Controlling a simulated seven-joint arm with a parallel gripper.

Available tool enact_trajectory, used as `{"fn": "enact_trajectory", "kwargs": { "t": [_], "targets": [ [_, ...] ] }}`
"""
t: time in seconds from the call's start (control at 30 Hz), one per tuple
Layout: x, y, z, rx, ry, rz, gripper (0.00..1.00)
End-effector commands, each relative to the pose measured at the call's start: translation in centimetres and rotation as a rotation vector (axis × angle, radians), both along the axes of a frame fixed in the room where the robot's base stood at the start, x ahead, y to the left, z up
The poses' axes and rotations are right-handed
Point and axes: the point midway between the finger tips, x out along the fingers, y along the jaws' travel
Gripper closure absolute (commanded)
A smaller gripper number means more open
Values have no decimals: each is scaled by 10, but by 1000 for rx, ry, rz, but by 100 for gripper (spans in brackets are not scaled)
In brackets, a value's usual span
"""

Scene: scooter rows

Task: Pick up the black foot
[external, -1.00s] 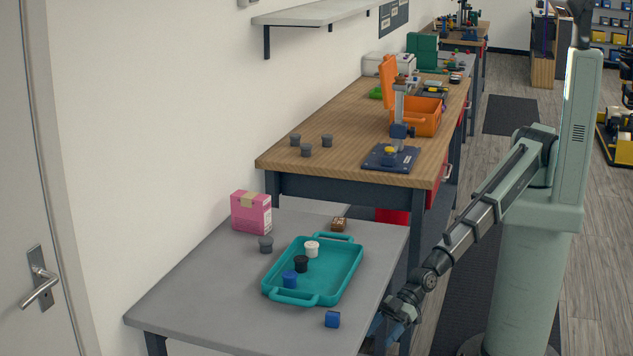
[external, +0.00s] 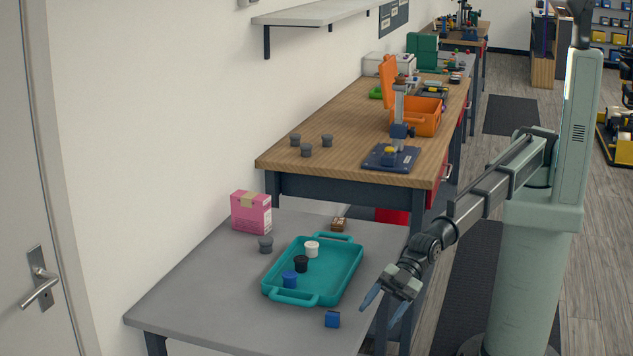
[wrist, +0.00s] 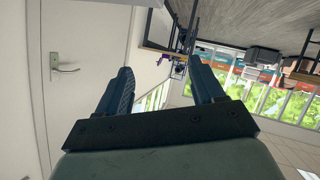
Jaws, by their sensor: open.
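The black foot (external: 301,264) is a small dark cup-shaped piece in the teal tray (external: 345,283) on the grey table. It stands between a white foot (external: 312,249) and a blue foot (external: 289,279). My gripper (external: 384,306) is open and empty, to the right of the tray near the table's right edge. In the wrist view my gripper's two fingers (wrist: 163,88) are spread with nothing between them. The wrist view shows a door and windows, and none of the feet.
A blue cube (external: 332,319) lies on the grey table (external: 215,300) in front of the tray. A grey foot (external: 265,244), a pink box (external: 251,212) and a small brown block (external: 338,224) are behind the tray. The table's left part is clear.

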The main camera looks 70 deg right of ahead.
Motion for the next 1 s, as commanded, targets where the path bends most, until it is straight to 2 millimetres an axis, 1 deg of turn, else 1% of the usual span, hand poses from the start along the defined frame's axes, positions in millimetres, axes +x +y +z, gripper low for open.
{"fn": "enact_trajectory", "kwargs": {
  "t": [0.03,0.07,0.1,0.17,0.2,0.27,0.3,0.37,0.4,0.47,0.5,0.63,0.7,0.8,0.9,1.0],
  "targets": [
    [25,-6,2,-42,28,-28,32],
    [37,-11,2,-73,49,-43,32],
    [55,-19,2,-114,80,-68,32],
    [82,-33,3,-179,126,-104,32],
    [99,-44,4,-222,159,-130,32],
    [123,-61,7,-285,209,-169,32],
    [138,-74,8,-328,244,-195,32],
    [161,-94,13,-389,295,-237,32],
    [176,-109,16,-430,330,-265,32],
    [196,-132,22,-490,384,-309,32],
    [209,-148,27,-530,420,-336,32],
    [242,-198,44,-646,531,-424,32],
    [255,-222,53,-699,583,-464,32],
    [267,-249,64,-755,642,-508,32],
    [274,-266,72,-792,679,-535,32],
    [276,-274,75,-811,697,-548,32]
  ]
}}
